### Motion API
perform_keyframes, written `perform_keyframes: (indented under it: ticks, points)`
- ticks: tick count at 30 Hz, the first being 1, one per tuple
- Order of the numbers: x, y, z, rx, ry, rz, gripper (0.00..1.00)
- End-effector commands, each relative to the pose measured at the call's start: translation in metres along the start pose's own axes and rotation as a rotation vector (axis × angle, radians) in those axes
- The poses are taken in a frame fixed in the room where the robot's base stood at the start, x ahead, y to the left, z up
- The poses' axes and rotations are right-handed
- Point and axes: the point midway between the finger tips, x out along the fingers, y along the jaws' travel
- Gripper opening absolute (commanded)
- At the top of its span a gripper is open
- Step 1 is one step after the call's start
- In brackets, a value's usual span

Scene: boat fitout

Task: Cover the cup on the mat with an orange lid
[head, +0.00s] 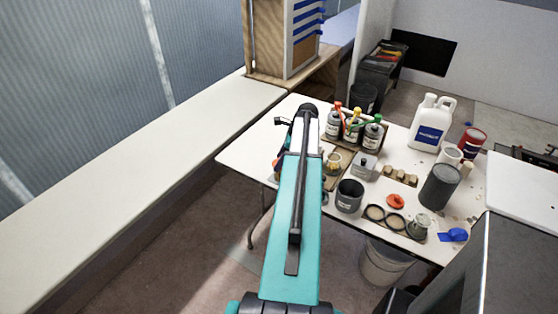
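An orange lid (396,201) lies flat on the white table, right of a dark grey cup (349,196) with a pale label. The cup appears open at the top. Two round tan-topped pieces with dark rims (375,212) sit just below the lid. A brown mat (331,182) shows partly beside my arm, with a small beige vessel (333,162) on it. I cannot tell which cup the task means. My teal arm reaches over the table's left part. My gripper's fingers are hidden behind the arm, so their opening and any held thing cannot be seen.
Labelled bottles with coloured tops (352,127) stand behind on a tray. A squat grey can (363,166), a white jug (431,122), a red can (471,141) and a dark cylinder (439,187) crowd the table. Blue tape (453,235) lies near the right edge. The left bench (130,175) is clear.

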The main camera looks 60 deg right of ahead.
Motion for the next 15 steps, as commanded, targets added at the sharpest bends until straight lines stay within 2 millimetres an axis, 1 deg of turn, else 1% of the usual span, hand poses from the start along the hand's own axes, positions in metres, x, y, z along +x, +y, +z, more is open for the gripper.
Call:
perform_keyframes:
  ticks: [8,9,11,12,13,15]
  points:
    - [0.0000,-0.0001,0.0000,0.000,0.000,0.000,0.30]
    - [0.0000,-0.0001,0.0001,0.000,0.000,0.000,0.53]
    - [0.0000,-0.0001,0.0001,0.000,0.000,0.000,0.63]
    - [0.0000,-0.0001,0.0001,0.000,0.000,0.000,0.70]
    - [0.0000,-0.0001,0.0001,0.000,0.000,0.000,0.73]
    - [-0.0001,-0.0001,0.0001,0.000,0.000,-0.001,0.73]
